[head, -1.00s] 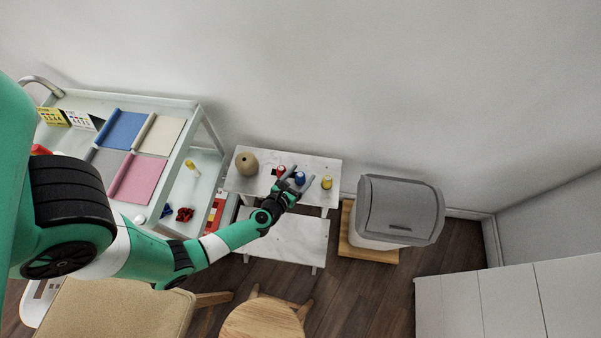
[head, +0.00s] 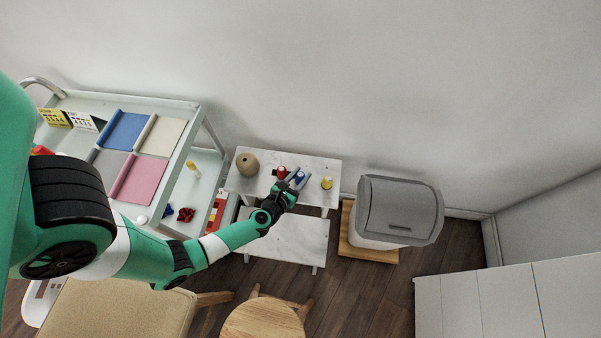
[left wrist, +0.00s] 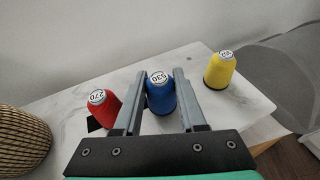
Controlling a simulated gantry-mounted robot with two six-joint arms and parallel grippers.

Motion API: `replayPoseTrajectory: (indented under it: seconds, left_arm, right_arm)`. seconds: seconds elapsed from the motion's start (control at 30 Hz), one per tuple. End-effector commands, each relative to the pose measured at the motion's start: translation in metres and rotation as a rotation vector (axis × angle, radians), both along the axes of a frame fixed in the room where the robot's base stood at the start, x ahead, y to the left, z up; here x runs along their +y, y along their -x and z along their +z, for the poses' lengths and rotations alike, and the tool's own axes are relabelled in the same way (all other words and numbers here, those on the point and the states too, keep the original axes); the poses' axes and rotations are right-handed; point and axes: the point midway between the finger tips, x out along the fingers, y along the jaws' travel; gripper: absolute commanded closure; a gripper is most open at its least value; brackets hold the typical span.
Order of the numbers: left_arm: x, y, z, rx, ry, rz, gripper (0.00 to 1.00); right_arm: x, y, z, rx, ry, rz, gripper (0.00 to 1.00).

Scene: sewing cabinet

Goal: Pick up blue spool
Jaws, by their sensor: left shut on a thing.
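The blue spool (left wrist: 160,95) stands upright on the white marbled shelf top, between the two fingers of my left gripper (left wrist: 160,98) in the left wrist view. My left gripper is shut on the blue spool. In the head view, the blue spool (head: 299,176) shows small between the fingertips of my left gripper (head: 296,177). The spool's label faces up. A red spool (left wrist: 103,107) is close on the left of the left finger, and a yellow spool (left wrist: 220,70) stands farther off to the right. My right gripper is not in view.
A tan ribbed vase (head: 247,164) stands at the left of the shelf top (head: 325,164). A grey lidded bin (head: 400,210) is to the right. A pale cart (head: 190,110) with fabric pieces is to the left. A wooden stool (head: 262,318) stands in front.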

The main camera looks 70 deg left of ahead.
Motion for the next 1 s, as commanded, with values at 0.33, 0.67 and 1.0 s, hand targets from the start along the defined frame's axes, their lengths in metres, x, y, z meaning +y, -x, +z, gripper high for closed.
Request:
replayPoseTrajectory:
  seconds: [0.33,0.67,1.0]
  left_arm:
    - [-0.021,0.028,0.078,0.002,0.001,-0.007,1.00]
    - [-0.070,0.092,0.116,0.002,-0.001,-0.013,1.00]
    - [-0.082,0.111,0.124,-0.001,0.001,-0.003,1.00]
  right_arm:
    - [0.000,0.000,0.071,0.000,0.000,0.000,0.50]
    - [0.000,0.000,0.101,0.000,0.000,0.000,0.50]
    - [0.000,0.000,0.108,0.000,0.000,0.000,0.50]
